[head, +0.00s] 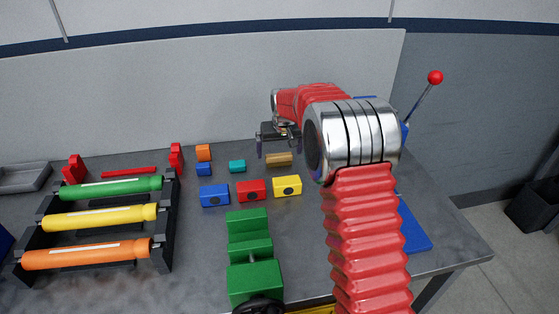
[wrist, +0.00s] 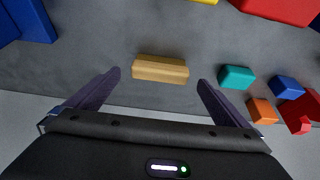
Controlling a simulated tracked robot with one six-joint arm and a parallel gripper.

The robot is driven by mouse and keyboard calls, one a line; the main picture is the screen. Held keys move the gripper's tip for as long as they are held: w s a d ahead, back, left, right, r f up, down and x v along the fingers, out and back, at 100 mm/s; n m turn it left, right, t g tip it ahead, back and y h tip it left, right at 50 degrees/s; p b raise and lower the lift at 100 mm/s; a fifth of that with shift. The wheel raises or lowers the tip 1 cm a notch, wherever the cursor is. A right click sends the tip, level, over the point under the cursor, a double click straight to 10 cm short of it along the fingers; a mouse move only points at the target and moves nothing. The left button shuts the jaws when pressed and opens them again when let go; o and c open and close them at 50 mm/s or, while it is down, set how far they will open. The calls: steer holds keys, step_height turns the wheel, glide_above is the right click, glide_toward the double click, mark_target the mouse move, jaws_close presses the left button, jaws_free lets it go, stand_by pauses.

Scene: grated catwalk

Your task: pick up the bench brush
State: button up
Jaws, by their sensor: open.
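A tan, wood-coloured block-like piece (head: 279,160) lies on the grey table near the back wall; no bristles show, so I cannot tell whether it is the bench brush. In the wrist view the same tan piece (wrist: 160,70) lies crosswise between and just beyond the fingertips. My gripper (head: 278,149) is open and empty above the back of the table, close to the tan piece in the head view. The wrist view shows both dark fingers of my gripper (wrist: 158,77) spread apart, not touching it.
Teal (head: 237,166), orange (head: 204,152) and blue (head: 204,169) small blocks lie left of the tan piece. Larger blue (head: 214,195), red (head: 251,190) and yellow (head: 287,186) blocks lie in front. A rack (head: 167,240) holds coloured tubes at left. A green vise-like object (head: 250,250) stands nearer.

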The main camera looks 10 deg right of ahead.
mark_target(279, 155)
steer(key=x, duration=0.4)
steer(key=shift+f, duration=0.1)
stand_by(0.4)
steer(key=c, duration=1.2)
step_height(279, 155, up, 10)
steer(key=shift+r, duration=0.1)
stand_by(0.4)
